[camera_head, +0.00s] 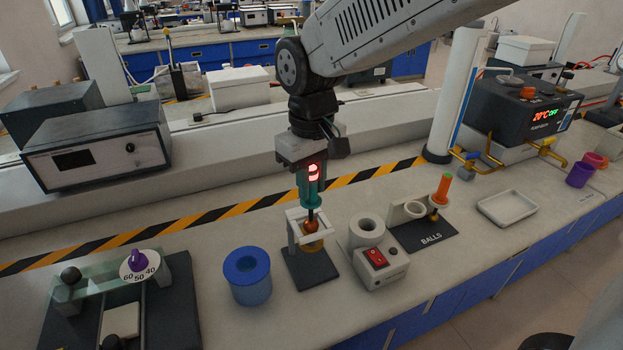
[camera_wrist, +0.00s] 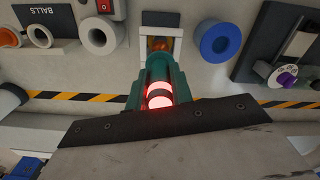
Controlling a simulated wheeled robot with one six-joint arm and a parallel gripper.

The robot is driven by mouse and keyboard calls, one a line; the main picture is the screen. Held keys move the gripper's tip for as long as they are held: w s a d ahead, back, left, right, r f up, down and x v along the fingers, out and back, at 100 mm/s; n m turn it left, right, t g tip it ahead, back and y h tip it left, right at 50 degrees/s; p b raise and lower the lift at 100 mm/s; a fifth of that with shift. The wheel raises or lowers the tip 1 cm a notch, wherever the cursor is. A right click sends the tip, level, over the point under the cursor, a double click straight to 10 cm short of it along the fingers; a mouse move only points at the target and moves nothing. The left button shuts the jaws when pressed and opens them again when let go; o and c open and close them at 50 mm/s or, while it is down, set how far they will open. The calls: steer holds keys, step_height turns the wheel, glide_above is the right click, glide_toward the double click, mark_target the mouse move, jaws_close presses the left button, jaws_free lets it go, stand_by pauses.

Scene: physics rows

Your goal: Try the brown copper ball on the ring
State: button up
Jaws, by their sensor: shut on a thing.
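The brown copper ball (camera_head: 311,226) hangs below my gripper (camera_head: 312,183), on a short dark rod under a teal collar. My gripper is shut on the ball's handle, with a red-and-white glow between the fingers. The ball is at the top of the white ring stand (camera_head: 292,228), which has a dark base. In the wrist view the ball (camera_wrist: 159,44) shows beyond the teal fingers (camera_wrist: 158,78), inside the stand's white frame (camera_wrist: 178,46). The ring is mostly hidden behind the ball and rod. I cannot tell whether the ball is above the ring or in it.
Right of the stand are a grey heater with a red switch (camera_head: 376,258) and the BALLS rack (camera_head: 425,238) with an orange-handled ball (camera_head: 441,190). A blue pot (camera_head: 247,276) stands left. A white tray (camera_head: 507,208) and a water bath (camera_head: 525,108) are farther right.

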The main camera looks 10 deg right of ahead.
mark_target(312, 199)
steer(key=shift+f, duration=2.1)
stand_by(2.5)
stand_by(1.2)
steer(key=shift+r, duration=3.6)
